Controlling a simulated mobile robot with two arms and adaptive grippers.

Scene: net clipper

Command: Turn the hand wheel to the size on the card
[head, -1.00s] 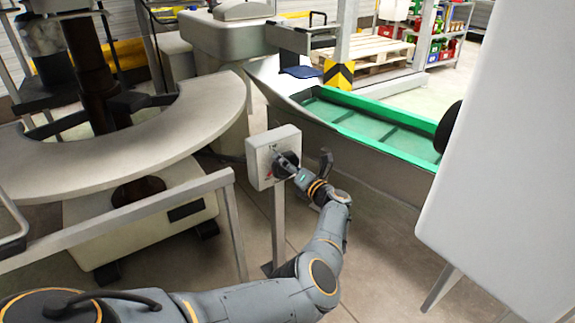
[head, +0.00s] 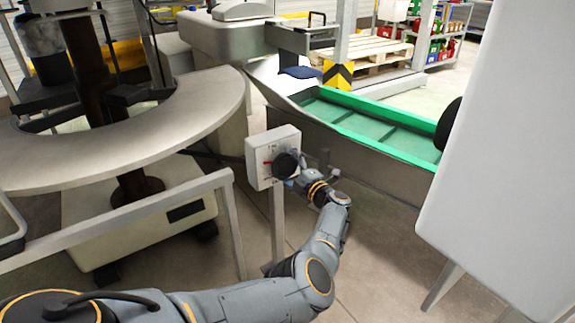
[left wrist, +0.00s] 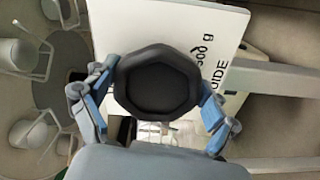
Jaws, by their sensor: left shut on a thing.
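The hand wheel (head: 286,164) is a black knob on the front of a pale box (head: 258,155) on a post. In the left wrist view it is a dark, many-sided wheel (left wrist: 158,82) seen face on. My left gripper (head: 297,171) is at the wheel. In the left wrist view its blue-padded fingers (left wrist: 158,95) lie on both sides of the rim, shut on it. The box face shows a small red mark and dark scale marks, too small to read. I cannot make out a size card. My right gripper is out of view.
A grey rail (head: 229,220) stands left of the box, with a curved pale table (head: 190,130) behind it. A green-edged conveyor (head: 375,140) runs behind and to the right. A large white panel (head: 500,160) fills the right side. Floor is open below.

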